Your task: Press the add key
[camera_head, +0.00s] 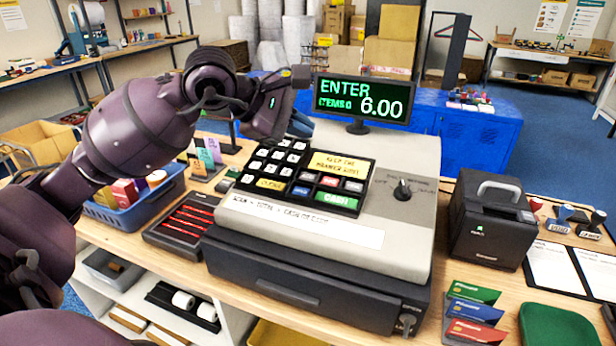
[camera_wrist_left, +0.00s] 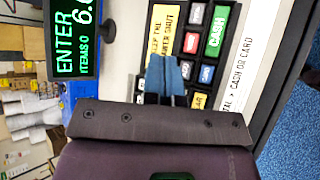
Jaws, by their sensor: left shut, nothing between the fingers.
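The cash register keypad (camera_head: 290,180) carries white number keys, a yellow key (camera_head: 270,184), blue, red and grey keys and a green CASH key (camera_head: 337,199). Most labels are too small to read, so I cannot tell which is the add key. My left gripper (camera_head: 299,125) is shut and empty, above the keypad's far edge. In the left wrist view its blue fingers (camera_wrist_left: 166,76) cover part of the keypad, beside a red key (camera_wrist_left: 191,43) and a blue key (camera_wrist_left: 207,73). Contact cannot be told. My right gripper is out of view.
The display (camera_head: 363,101) behind the keypad reads ENTER, ITEMS 0, 6.00. A yellow note (camera_head: 341,165) lies beside the keys, with a key switch (camera_head: 402,189) to its right. A blue basket (camera_head: 135,209) stands left, a black printer (camera_head: 487,222) right.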

